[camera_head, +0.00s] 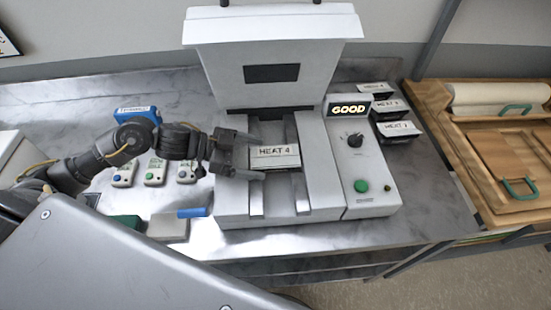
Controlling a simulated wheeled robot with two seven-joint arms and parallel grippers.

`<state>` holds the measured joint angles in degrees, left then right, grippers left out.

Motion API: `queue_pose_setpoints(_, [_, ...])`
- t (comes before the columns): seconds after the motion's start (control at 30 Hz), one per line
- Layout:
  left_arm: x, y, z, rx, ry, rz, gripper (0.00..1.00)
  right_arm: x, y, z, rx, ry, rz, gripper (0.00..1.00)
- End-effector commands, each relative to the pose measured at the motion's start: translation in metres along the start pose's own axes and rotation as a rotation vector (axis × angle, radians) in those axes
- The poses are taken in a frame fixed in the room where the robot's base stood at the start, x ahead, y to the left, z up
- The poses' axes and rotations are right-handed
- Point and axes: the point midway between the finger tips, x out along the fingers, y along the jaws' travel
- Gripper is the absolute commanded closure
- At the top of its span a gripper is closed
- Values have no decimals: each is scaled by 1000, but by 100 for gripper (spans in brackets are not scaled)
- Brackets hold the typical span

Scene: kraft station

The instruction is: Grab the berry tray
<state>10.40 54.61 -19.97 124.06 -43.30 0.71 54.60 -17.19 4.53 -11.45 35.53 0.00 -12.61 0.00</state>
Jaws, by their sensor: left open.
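No berry tray can be made out in the head view. My left gripper (256,157) reaches in from the left over the bed of a white press-like machine (220,69). Its fingers are open and spread, one farther back and one nearer. A block labelled HEAT 4 (275,153) sits in the machine's bay, at the fingertips. I cannot tell whether the fingers touch it. My right gripper is not in view.
A control box (366,187) with a lit GOOD display (349,109), knob and green button adjoins the machine. Several HEAT-labelled blocks (397,129) stand behind it. Small button devices (155,172) and a blue-handled tool (193,212) lie left. Wooden boards (500,160) are at right.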

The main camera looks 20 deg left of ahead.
Motion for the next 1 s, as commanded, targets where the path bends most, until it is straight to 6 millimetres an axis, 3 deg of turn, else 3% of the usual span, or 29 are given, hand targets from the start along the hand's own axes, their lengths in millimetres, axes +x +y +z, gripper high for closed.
queue_pose_setpoints(0.07, [0,0,0,0,0,0,12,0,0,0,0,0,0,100])
queue_pose_setpoints(0.43, [0,0,0,0,0,0,60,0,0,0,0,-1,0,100])
queue_pose_setpoints(0.77, [-1,0,-3,2,2,-1,61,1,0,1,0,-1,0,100])
queue_pose_setpoints(1.0, [-10,-1,-25,8,2,-1,61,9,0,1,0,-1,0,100])
